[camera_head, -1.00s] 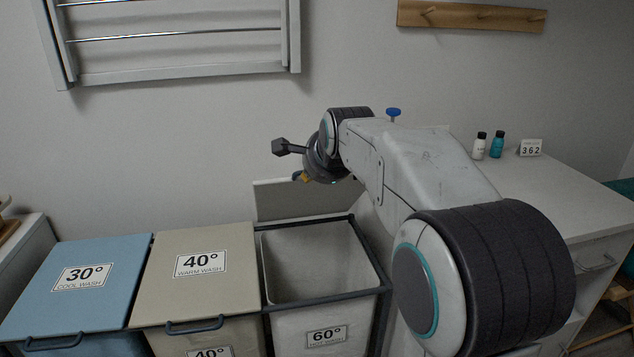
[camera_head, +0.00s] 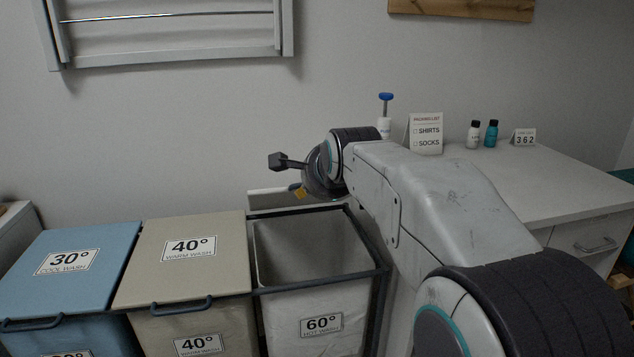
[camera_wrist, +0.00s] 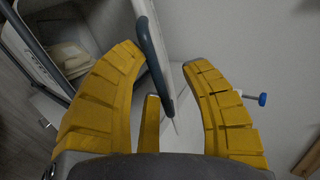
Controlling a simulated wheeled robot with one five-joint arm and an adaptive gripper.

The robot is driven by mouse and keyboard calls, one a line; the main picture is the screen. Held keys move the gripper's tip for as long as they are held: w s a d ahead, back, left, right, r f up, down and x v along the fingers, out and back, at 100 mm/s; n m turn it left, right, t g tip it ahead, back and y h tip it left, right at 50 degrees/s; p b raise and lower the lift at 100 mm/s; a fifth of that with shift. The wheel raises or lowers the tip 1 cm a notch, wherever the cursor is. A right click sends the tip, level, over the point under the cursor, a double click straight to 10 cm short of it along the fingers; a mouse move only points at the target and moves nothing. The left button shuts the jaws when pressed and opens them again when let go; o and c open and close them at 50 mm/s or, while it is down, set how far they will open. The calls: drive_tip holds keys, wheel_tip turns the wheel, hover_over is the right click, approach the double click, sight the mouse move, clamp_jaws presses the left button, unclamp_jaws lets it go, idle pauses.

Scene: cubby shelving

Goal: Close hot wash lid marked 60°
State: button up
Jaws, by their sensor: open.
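The hot wash bin (camera_head: 320,325), marked 60°, stands open at the right of the row. Its pale lid (camera_head: 268,199) is raised behind the opening, partly hidden by my arm. My gripper (camera_head: 302,190) is at the lid's upper edge in the head view, with only a little yellow finger showing.
The blue 30° lid (camera_head: 80,255) and beige 40° lid (camera_head: 185,255) are shut on the left. A wall rack (camera_head: 170,30) hangs above.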

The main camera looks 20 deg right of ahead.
drive_tip(key=shift+s, duration=0.1)
drive_tip(key=f+v, duration=0.1)
drive_tip(key=v, duration=0.7)
drive_tip(key=shift+s+a, duration=0.15)
drive_tip(key=shift+s, duration=0.2)
idle(0.6)
drive_tip(key=shift+r, duration=0.1)
idle(0.5)
drive_tip(key=v, duration=0.7)
drive_tip(key=shift+s+r, duration=0.15)
idle(0.5)
